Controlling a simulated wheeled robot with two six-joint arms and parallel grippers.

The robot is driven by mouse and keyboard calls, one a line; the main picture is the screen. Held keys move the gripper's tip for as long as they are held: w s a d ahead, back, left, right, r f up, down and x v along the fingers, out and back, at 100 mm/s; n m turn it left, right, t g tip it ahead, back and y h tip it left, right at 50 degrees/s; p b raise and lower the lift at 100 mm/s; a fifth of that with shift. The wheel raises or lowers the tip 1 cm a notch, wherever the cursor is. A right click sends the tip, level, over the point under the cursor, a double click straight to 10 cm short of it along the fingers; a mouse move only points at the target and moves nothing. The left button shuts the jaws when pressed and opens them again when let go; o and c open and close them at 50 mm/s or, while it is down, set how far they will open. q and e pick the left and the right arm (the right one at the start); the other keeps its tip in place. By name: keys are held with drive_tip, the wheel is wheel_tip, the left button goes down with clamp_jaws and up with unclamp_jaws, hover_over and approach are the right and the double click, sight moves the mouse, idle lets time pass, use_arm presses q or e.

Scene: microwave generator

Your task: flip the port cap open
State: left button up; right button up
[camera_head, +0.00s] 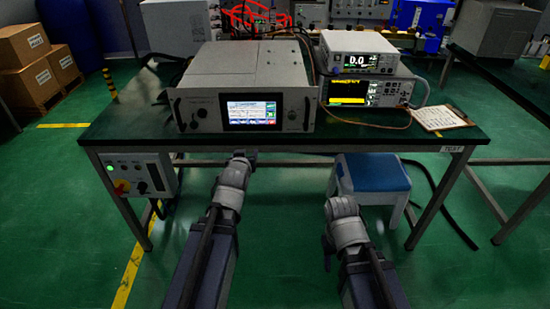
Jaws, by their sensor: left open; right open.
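The microwave generator (283,77) is a grey box with a lit screen on its front panel, standing on the dark green table (420,142). Small dark fittings show on its front panel left of the screen. I cannot make out which part is the port cap, or whether it is shut. My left gripper (245,155) is at the table's front edge, below the generator's screen, and looks empty. My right gripper (340,206) is lower and further right, in front of the blue-topped stool, and apart from the table. The fingers of both are too small or hidden to see clearly.
Two stacked instruments (358,52) with lit displays stand right of the generator, with cables around them. A clipboard (437,117) lies at the table's right. A switch box (137,174) hangs under the left end. A blue-topped stool (374,173) stands below the table.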

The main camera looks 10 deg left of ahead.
use_arm(q)
drive_tip(key=s+d+m+g+h+p, duration=0.1)
drive_tip(key=s+d+m+g+p, duration=0.1)
drive_tip(key=s+d+g+p, duration=0.3)
drive_tip(key=shift+s+d+r+m+h+p, duration=0.35)
drive_tip(key=shift+d+p, duration=1.1)
drive_tip(key=shift+d, duration=1.3)
drive_tip(key=s+d+f+m+g, duration=0.25)
drive_tip(key=s+d+g, duration=0.2)
drive_tip(key=s, duration=0.45)
drive_tip(key=s+d+f+m+g, duration=0.2)
drive_tip(key=s+d+f+g, duration=0.15)
drive_tip(key=s+d, duration=0.35)
wheel_tip(320, 180, up, 15)
drive_tip(key=s+a+p, duration=0.1)
drive_tip(key=p, duration=1.3)
drive_tip(key=shift+s, duration=0.15)
